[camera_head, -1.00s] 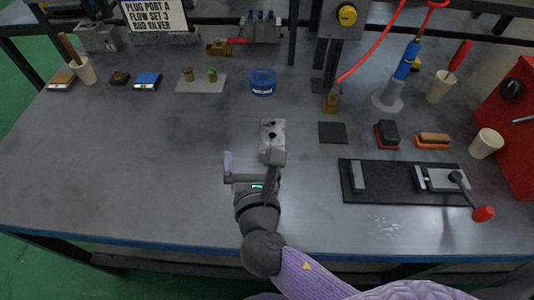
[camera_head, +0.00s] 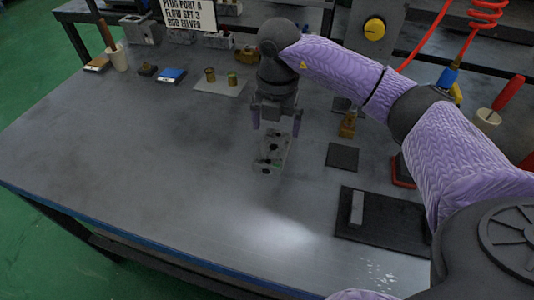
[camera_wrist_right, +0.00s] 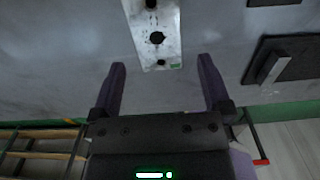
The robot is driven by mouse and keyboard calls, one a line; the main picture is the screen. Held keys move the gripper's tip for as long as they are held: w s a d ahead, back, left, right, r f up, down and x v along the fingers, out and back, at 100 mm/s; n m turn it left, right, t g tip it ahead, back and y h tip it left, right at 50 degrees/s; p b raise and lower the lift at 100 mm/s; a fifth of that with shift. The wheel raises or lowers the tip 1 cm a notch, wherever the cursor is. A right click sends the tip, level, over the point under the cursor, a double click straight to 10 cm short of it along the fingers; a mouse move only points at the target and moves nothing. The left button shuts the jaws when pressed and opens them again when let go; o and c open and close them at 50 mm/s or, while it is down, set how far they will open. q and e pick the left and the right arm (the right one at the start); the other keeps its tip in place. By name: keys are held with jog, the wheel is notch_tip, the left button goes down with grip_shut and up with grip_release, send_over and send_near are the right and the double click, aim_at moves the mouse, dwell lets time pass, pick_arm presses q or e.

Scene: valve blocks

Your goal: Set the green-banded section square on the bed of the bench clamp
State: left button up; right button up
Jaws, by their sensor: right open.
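The green-banded section is a grey metal block (camera_head: 271,160) with dark holes, lying on the bench in the middle of the head view. In the right wrist view the block (camera_wrist_right: 155,35) shows a small green mark at its near end. My right gripper (camera_head: 277,122) is open above and behind the block, fingers pointing down. In the wrist view its fingers (camera_wrist_right: 162,62) stand apart on either side of the block's end, with nothing between them gripped. The bench clamp's dark bed (camera_head: 372,226) shows at right with its light fixed jaw (camera_head: 357,207); my arm hides its lever side.
The left and front of the bench are clear.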

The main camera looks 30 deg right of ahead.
aim_at(273, 146)
notch_tip(273, 146, down, 8)
jog(key=b, duration=0.3)
jog(key=shift+w+a+r, duration=0.1)
jog(key=shift+a+r, duration=0.05)
jog(key=shift+r, duration=0.2)
jog(key=c, duration=1.2)
pick_arm(q)
jog(key=f, duration=0.1)
jog(key=s+f, duration=0.1)
jog(key=f, duration=0.1)
jog(key=shift+s+f+g, duration=0.1)
jog(key=shift+g, duration=0.3)
pick_arm(e)
grip_shut()
